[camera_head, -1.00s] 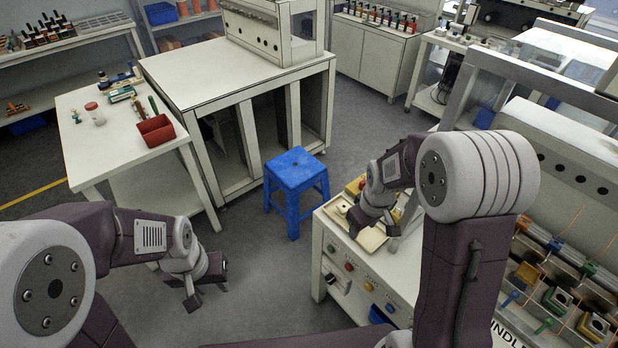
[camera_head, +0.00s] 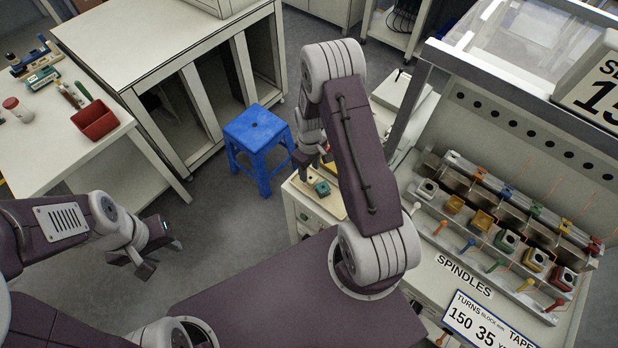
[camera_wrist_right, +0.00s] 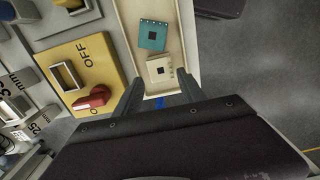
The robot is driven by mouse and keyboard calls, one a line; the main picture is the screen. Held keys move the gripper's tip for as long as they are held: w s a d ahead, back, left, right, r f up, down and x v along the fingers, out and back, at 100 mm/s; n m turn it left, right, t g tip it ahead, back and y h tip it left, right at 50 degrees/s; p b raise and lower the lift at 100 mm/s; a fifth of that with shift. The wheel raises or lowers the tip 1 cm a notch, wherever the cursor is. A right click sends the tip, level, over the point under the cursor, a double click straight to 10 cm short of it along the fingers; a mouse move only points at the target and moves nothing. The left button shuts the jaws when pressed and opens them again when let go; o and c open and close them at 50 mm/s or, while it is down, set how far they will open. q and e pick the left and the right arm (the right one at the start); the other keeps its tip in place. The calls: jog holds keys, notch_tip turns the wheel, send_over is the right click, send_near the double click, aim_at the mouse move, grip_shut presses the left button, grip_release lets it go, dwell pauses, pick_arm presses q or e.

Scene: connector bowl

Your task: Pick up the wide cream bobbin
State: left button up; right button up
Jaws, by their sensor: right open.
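A cream square bobbin (camera_wrist_right: 159,69) with a dark centre lies in a shallow cream tray (camera_wrist_right: 131,13), in the right wrist view. A teal bobbin (camera_wrist_right: 152,35) lies just beyond it in the same tray. My right gripper (camera_wrist_right: 158,88) is open and empty. Its fingers point at the tray, with the cream bobbin just ahead of the gap between them. In the head view my right gripper (camera_head: 314,160) is over the tray, the teal bobbin (camera_head: 322,187) shows, and I cannot make out the cream one. My left gripper (camera_head: 160,257) is open and empty over the floor.
A yellow OFF switch panel (camera_wrist_right: 84,62) with a red knob sits beside the tray. A spindle rack (camera_head: 500,225) with several coloured bobbins stands right. A blue stool (camera_head: 256,135) and a bench with a red bin (camera_head: 95,120) are left.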

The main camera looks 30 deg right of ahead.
aim_at(310, 177)
jog(key=shift+s+f+p, duration=0.3)
jog(key=shift+f, duration=0.2)
jog(key=shift+s+f+p, duration=0.25)
jog(key=shift+f, duration=0.2)
notch_tip(310, 177, down, 2)
jog(key=shift+f, duration=0.15)
jog(key=shift+w+f, duration=0.3)
jog(key=shift+s+r, duration=0.1)
jog(key=shift+s, duration=0.1)
grip_shut()
pick_arm(q)
jog(key=shift+s+r, duration=0.5)
jog(key=shift+r, duration=0.25)
pick_arm(e)
jog(key=shift+w, duration=0.1)
